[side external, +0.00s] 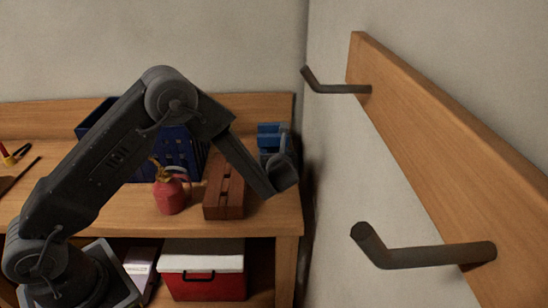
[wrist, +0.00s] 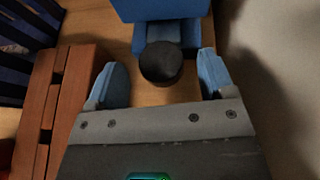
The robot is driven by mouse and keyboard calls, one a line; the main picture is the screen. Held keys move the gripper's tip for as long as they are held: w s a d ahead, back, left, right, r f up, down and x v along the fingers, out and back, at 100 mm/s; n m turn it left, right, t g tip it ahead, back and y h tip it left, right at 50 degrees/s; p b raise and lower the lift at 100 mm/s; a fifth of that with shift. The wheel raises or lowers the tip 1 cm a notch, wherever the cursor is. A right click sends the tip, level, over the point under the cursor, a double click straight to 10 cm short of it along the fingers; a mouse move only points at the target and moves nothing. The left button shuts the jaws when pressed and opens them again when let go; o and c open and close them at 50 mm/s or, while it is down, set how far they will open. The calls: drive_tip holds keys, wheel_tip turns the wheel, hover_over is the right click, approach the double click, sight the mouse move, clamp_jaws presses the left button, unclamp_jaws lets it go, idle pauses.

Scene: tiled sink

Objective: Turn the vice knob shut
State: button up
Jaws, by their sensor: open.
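The blue vice (side external: 270,136) stands on the wooden bench near its right back corner. In the wrist view the blue vice body (wrist: 172,12) is at the top, and its round black knob (wrist: 160,63) faces my gripper. My gripper (wrist: 158,78) is open, with one blue fingertip on each side of the knob. Gaps show between the knob and both fingertips, so I see no contact. In the side view my gripper (side external: 282,162) is in front of the vice and hides its lower part and the knob.
The wall (wrist: 270,70) is close on the right. A red-and-white cooler (side external: 203,270) sits below the benchtop.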

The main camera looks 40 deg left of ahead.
drive_tip(key=shift+x, duration=0.9)
drive_tip(key=c, duration=0.9)
